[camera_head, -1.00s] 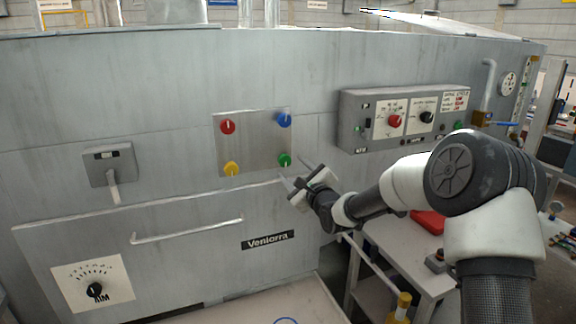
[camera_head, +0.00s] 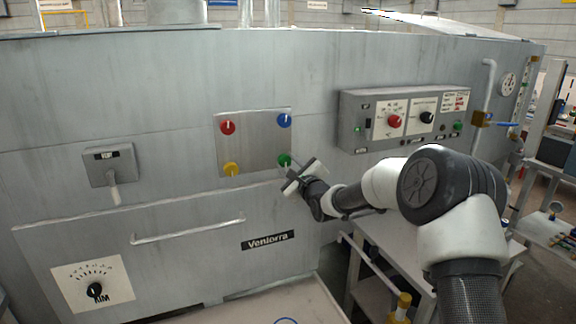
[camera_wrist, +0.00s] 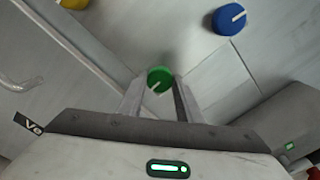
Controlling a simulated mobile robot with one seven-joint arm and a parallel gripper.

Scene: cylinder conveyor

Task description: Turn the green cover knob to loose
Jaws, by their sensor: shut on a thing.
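The green knob (camera_head: 283,160) is at the lower right of a square metal plate (camera_head: 255,150) on the machine's front. My gripper (camera_head: 291,170) reaches it from the right and is shut on it. In the wrist view the green knob (camera_wrist: 160,79) sits between the tips of my two fingers (camera_wrist: 158,88). Its white pointer line slants toward the lower left in that view. In the head view the gripper partly hides the knob.
The same plate carries a red knob (camera_head: 228,127), a blue knob (camera_head: 285,120) and a yellow knob (camera_head: 232,169). A control box (camera_head: 405,118) juts out to the upper right. A door handle (camera_head: 188,231) is at the lower left. A table (camera_head: 385,245) stands below my arm.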

